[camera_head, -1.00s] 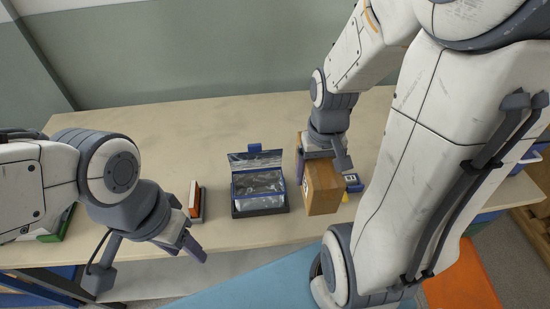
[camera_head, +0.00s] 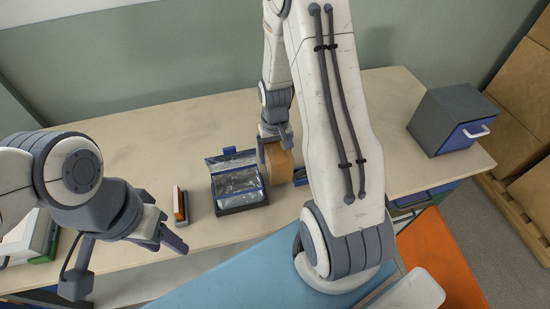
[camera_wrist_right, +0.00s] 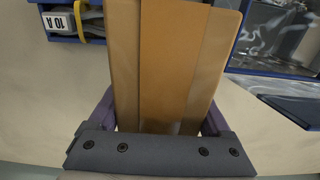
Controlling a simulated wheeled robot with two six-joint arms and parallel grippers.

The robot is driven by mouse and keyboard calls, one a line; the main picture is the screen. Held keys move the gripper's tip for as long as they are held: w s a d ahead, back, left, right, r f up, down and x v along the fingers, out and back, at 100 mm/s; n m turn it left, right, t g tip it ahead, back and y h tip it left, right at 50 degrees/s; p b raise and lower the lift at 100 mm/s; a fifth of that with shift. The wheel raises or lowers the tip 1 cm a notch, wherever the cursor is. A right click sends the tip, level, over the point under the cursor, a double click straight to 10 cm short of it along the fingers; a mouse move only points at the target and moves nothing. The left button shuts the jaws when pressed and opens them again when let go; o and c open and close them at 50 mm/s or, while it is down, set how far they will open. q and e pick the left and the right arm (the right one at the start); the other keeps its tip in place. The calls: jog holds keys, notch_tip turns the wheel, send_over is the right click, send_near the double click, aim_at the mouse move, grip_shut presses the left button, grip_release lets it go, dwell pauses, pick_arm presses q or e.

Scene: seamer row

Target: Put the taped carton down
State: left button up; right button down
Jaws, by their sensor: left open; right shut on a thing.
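The taped carton (camera_head: 279,164) is a brown box with a lengthwise band of tape. It is at the worktable, just right of the tray with the silvery pouch. My right gripper (camera_head: 274,138) is shut on it from above, and the arm hides part of it. In the right wrist view the carton (camera_wrist_right: 175,60) fills the space between the fingers of the right gripper (camera_wrist_right: 160,118). I cannot tell whether its underside touches the table. My left gripper (camera_head: 125,262) is open and empty at the table's front left edge.
The blue-rimmed tray (camera_head: 242,208) holds a silvery pouch. Left of it stands a small orange-and-white item (camera_head: 180,205). A blue bin labelled 10 A (camera_wrist_right: 62,22) is close beside the carton. A grey cabinet (camera_head: 455,115) stands on the right end. The table's back left (camera_head: 130,130) is clear.

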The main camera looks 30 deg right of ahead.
jog(key=shift+f, duration=1.45)
jog(key=shift+f, duration=0.15)
grip_release()
